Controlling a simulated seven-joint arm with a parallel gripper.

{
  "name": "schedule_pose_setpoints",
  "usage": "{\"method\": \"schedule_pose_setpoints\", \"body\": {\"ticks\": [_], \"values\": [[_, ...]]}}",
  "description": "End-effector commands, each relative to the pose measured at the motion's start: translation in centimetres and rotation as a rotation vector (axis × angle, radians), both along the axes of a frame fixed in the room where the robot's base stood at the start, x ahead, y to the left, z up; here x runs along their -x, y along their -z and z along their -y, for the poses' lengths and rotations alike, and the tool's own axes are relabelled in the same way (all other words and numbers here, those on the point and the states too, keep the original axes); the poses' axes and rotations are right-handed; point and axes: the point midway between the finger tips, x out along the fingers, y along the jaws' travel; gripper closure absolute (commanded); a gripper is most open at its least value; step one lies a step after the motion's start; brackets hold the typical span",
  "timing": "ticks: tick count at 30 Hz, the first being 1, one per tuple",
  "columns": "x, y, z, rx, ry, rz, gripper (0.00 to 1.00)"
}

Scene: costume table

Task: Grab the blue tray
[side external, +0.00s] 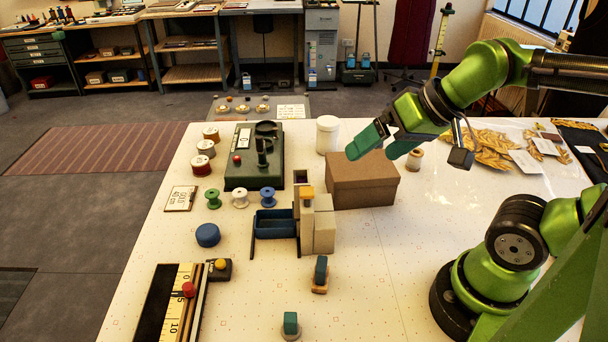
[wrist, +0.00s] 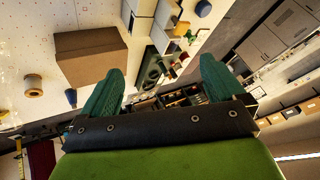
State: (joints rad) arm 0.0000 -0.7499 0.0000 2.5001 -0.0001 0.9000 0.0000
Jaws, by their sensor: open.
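The blue tray (side external: 274,217) is a small open dark-blue box near the middle of the white table in the side view. It sits against the left side of a pale block structure (side external: 318,224). My gripper (side external: 382,146) has green fingers, spread open and empty. It is above the table near the brown cardboard box, up and to the right of the tray. In the wrist view the two fingers of my gripper (wrist: 163,80) stand wide apart with nothing between them. I cannot make out the tray for certain in the wrist view.
The brown box (side external: 362,182) stands right of the tray, also in the wrist view (wrist: 90,65). A white jar (side external: 327,134) and a dark green machine (side external: 254,170) stand behind.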

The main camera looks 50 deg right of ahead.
Motion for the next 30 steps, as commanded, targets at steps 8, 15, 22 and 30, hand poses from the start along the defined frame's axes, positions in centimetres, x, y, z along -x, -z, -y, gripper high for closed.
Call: {"method": "schedule_pose_setpoints", "body": {"ticks": [8,15,22,30], "values": [[-1.1,-0.6,-0.3,-0.07,0.07,-0.056,0.04],[-7.4,-1.7,-2.0,-0.346,0.519,-0.35,0.04],[-14.7,0.5,-4.8,-0.484,1.128,-0.588,0.04],[-20.3,5.3,-8.6,-0.505,1.748,-0.61,0.04]]}}
